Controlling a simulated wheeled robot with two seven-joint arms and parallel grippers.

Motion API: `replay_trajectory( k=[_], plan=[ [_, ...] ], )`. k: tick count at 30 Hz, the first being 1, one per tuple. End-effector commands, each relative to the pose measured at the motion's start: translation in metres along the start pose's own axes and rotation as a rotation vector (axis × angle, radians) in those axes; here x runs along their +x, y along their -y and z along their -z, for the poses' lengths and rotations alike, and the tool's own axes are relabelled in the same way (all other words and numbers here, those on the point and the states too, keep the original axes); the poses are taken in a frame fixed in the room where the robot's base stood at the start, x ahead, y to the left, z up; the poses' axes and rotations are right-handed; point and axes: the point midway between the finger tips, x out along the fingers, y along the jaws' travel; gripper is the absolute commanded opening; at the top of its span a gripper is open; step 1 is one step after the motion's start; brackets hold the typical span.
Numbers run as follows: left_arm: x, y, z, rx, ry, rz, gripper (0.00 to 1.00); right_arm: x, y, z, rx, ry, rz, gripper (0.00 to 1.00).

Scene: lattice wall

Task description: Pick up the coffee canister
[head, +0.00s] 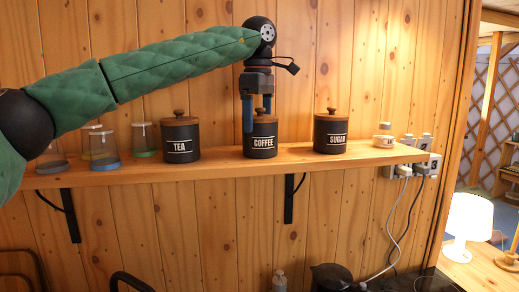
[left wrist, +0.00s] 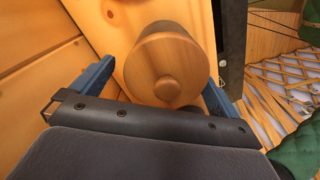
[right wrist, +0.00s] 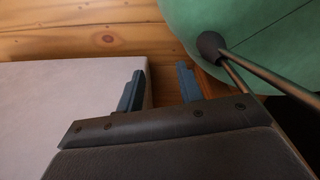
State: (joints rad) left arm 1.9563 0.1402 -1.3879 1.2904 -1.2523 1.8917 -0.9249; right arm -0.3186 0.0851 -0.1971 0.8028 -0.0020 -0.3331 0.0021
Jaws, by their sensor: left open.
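The coffee canister (head: 262,142) is black with white COFFEE lettering and a wooden knobbed lid. It stands upright on the wooden shelf, between the tea and sugar canisters. My left gripper (head: 257,120) points down over it, with its blue fingers open around the lid's upper part. In the left wrist view the round wooden lid (left wrist: 166,68) lies between the spread fingers of the left gripper (left wrist: 160,90), with gaps beside it. The right gripper shows only in the right wrist view (right wrist: 160,88), its fingers apart and nothing between them.
The tea canister (head: 180,139) and sugar canister (head: 330,134) flank it on the shelf (head: 220,163). Several glass jars (head: 143,139) stand at left, a small jar (head: 384,137) at right. The plank wall is close behind. A white lamp (head: 469,222) glows at right.

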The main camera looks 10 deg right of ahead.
Motion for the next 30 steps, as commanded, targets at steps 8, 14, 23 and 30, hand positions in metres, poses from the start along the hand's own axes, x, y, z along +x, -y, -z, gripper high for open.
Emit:
replay_trajectory(
  k=[8, 14, 23, 30],
  plan=[
    [0.026, 0.0, 0.0, 0.001, 0.0, -0.001, 1.0, 0.002, -0.001, 0.036, 0.0, -0.024, -0.001, 0.36],
    [0.027, 0.0, 0.0, 0.001, 0.0, -0.001, 1.0, 0.0, -0.001, 0.041, 0.001, -0.027, -0.002, 0.36],
    [0.027, 0.0, 0.0, 0.001, 0.0, -0.001, 0.67, 0.0, -0.001, 0.04, 0.001, -0.027, -0.002, 0.36],
    [0.026, 0.0, 0.0, 0.001, 0.001, -0.002, 0.51, 0.0, -0.002, 0.04, 0.001, -0.027, -0.002, 0.36]
  ],
)
